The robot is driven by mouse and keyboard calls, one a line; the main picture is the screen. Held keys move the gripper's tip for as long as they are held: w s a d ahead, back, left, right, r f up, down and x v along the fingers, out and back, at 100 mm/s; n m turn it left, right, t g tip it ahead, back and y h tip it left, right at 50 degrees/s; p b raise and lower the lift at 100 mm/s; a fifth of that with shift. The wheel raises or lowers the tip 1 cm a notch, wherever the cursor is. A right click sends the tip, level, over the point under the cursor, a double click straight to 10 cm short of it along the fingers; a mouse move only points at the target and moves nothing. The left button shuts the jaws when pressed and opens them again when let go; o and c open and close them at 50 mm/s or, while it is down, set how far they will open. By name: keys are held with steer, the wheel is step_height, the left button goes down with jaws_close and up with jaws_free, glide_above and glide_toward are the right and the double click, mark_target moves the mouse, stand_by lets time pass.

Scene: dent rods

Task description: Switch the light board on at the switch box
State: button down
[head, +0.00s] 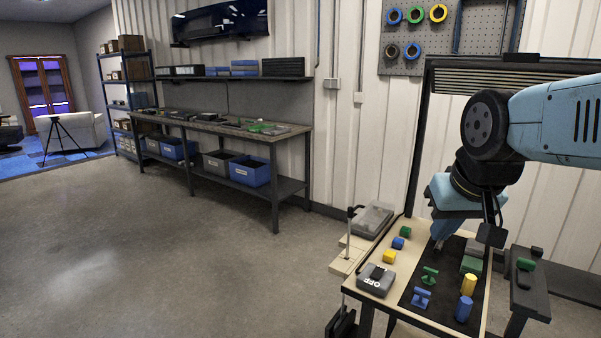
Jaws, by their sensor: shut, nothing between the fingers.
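The switch box (368,287) is a grey box at the front left corner of the small wooden table. Its top carries a dark rocker and white letters that read "OFF", turned in the picture. The light board (500,77) seems to be the dark striped panel in a black frame above the table; it looks unlit, and my arm hides part of it. My gripper (438,245) points down over the back part of the table, behind and to the right of the switch box and apart from it. It is shut and empty.
T-shaped green (430,275) and blue (422,298) pieces and upright yellow (468,285) and blue (463,309) cylinders stand on a black mat. Open floor lies left.

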steer(key=shift+s, duration=1.05)
steer(key=w+f+m+g, duration=0.1)
steer(key=w+f, duration=0.3)
steer(key=w, duration=0.4)
steer(key=w+a+f+m+g, duration=0.1)
steer(key=w+f+m, duration=0.2)
steer(key=w, duration=0.6)
steer(key=w+f+m+g+h, duration=0.1)
steer(key=w+f+m+g, duration=0.1)
steer(key=w+f, duration=0.4)
steer(key=w+m, duration=0.1)
steer(key=w, duration=0.2)
steer(key=shift+w+a+f, duration=0.25)
steer(key=shift+a+f, duration=0.15)
steer(key=shift+f, duration=0.1)
